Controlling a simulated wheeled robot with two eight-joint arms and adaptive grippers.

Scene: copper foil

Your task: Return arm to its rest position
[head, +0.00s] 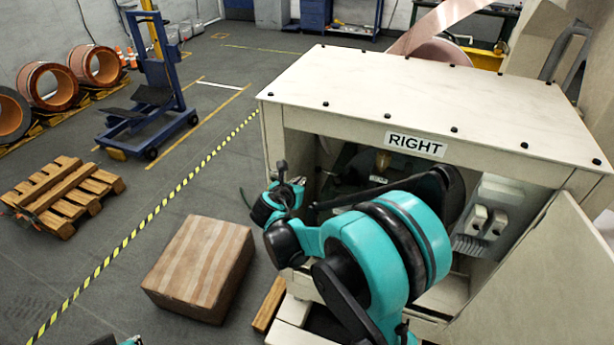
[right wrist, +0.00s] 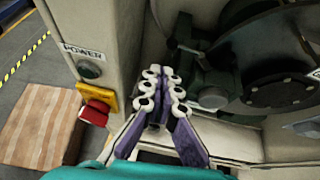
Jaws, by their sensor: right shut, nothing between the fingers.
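My right arm (head: 395,245) reaches in front of the open side of a cream machine cabinet (head: 430,95) labelled RIGHT. My right gripper (head: 281,172) is small and partly hidden by its wrist at the cabinet's left front edge. In the right wrist view, its purple-padded fingers (right wrist: 161,82) are shut with nothing between them. They are in front of the cabinet opening, right of a post with a POWER label, a dark green button (right wrist: 89,68) and a red knob (right wrist: 95,112) on a yellow plate.
A cardboard box (head: 200,265) stands on the floor left of the cabinet. A wooden pallet (head: 65,195), a blue lifter (head: 155,95) and copper coils (head: 95,65) are farther left. An open cabinet door (head: 540,270) is at the right.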

